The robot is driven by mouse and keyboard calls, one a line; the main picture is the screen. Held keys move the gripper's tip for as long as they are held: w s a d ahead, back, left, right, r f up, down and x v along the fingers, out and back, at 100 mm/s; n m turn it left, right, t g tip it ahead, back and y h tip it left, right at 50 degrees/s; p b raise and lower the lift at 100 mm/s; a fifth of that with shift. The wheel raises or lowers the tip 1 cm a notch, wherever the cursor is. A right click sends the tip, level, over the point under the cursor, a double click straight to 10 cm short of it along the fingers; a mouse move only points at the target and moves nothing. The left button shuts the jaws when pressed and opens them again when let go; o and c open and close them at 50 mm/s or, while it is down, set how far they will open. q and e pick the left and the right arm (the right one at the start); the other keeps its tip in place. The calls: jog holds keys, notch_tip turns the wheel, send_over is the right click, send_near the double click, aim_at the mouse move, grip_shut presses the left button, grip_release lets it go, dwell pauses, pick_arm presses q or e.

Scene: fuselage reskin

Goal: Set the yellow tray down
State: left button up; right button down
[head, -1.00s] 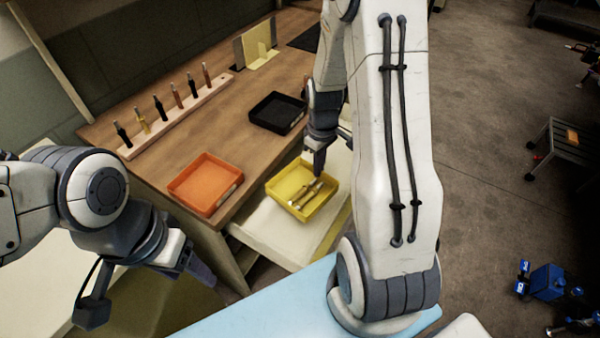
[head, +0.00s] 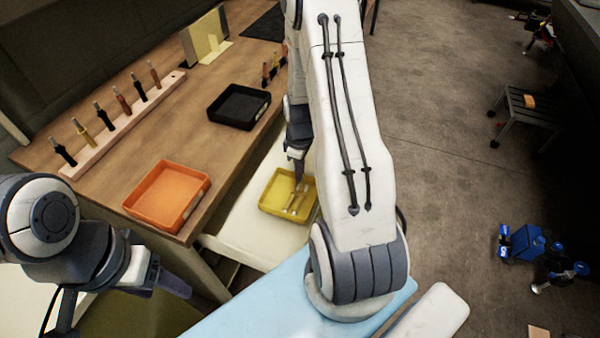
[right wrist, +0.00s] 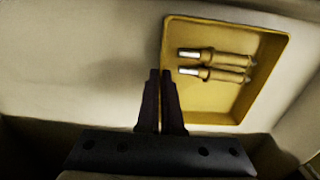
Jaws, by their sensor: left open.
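The yellow tray (head: 268,207) is over a pale white surface (head: 240,238) beside the wooden bench; I cannot tell whether it touches that surface. Two tan-handled tools (head: 297,198) lie in it and also show in the right wrist view (right wrist: 220,65). My right gripper (head: 298,178) points down at the tray's far wall. In the right wrist view its fingers (right wrist: 161,85) are close together with the tray's wall (right wrist: 168,35) between them. My left gripper (head: 178,286) is open and empty at the lower left, its fingers partly hidden.
An orange tray (head: 165,222) and a black tray (head: 240,122) stand on the bench (head: 150,135). A rack (head: 130,128) holds several upright tools. My right arm covers part of the surface's right side. Left of the yellow tray the pale surface is bare.

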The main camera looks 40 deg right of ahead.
jog(key=shift+d+f, duration=0.1)
jog(key=shift+f, duration=0.3)
jog(key=shift+f, duration=0.1)
jog(key=c, duration=1.1)
grip_release()
